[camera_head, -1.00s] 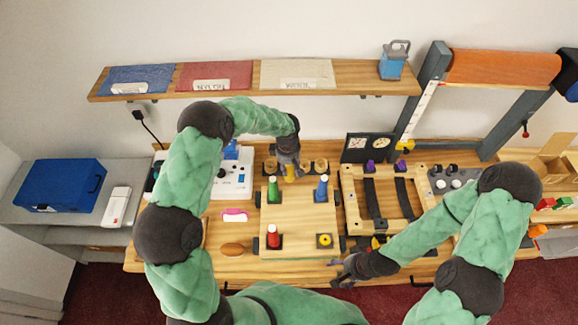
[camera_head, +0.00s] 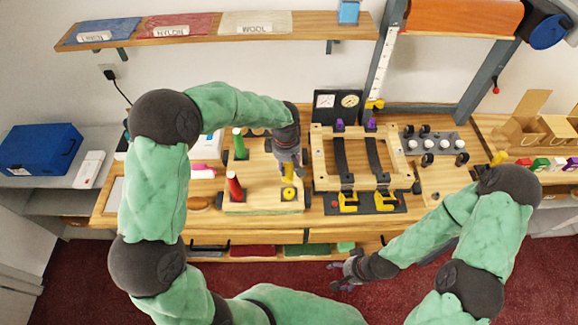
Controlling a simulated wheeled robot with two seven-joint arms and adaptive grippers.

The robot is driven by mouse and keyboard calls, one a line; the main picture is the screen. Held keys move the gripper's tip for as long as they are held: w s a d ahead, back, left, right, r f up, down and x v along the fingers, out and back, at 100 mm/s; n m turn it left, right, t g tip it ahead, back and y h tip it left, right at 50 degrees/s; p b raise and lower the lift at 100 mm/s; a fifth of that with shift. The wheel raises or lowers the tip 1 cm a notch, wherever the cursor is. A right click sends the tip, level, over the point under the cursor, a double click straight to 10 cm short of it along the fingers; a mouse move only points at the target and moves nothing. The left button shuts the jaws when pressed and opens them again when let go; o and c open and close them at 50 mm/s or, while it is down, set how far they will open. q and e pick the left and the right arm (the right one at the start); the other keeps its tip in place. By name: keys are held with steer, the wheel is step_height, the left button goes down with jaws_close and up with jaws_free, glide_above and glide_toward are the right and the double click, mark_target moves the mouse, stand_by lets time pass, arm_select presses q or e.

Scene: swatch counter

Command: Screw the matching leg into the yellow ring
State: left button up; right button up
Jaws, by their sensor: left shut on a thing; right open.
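A square wooden board (camera_head: 262,198) lies on the bench with colored corner rings. The yellow ring (camera_head: 290,195) is at its front right corner. My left gripper (camera_head: 288,164) is shut on a yellow leg (camera_head: 288,173), directly above the yellow ring. Whether the leg tip touches the ring or is just above it, I cannot tell. A red leg (camera_head: 234,186) stands upright at the front left corner and a green leg (camera_head: 240,145) at the back left. The back right corner is mostly hidden by my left gripper. My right gripper (camera_head: 342,272) is open and empty, in front of the bench edge.
A wooden frame with black straps and yellow clamps (camera_head: 362,160) stands right of the board. A brown oval object (camera_head: 199,203) and a pink item (camera_head: 204,170) lie to its left. A shelf with fabric swatches (camera_head: 220,34) hangs behind.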

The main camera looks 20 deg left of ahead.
mark_target(289, 179)
arm_select(q)
steer(key=shift+s+d, duration=0.4)
steer(key=shift+d, duration=0.05)
steer(key=shift+w+a+f+b, duration=0.1)
steer(key=shift+f+b, duration=0.1)
steer(key=shift+f, duration=0.2)
steer(key=shift+w+a+f+b, duration=0.1)
steer(key=shift+f+b, duration=0.05)
steer(key=shift+f, duration=0.2)
steer(key=shift+s+d+f+b, duration=0.15)
steer(key=shift+f+b, duration=0.25)
steer(key=shift+f, duration=0.35)
step_height(289, 179, down, 2)
steer(key=shift+b, duration=0.55)
steer(key=shift+f+b, duration=0.65)
arm_select(e)
steer(key=f, duration=0.4)
steer(key=shift+s+d+f, duration=0.15)
steer(key=shift+d, duration=0.15)
arm_select(q)
steer(key=shift+b, duration=0.3)
arm_select(e)
steer(key=shift+f, duration=0.3)
arm_select(q)
steer(key=shift+f+b, duration=0.15)
steer(key=shift+b, duration=0.15)
arm_select(e)
steer(key=shift+f, duration=0.3)
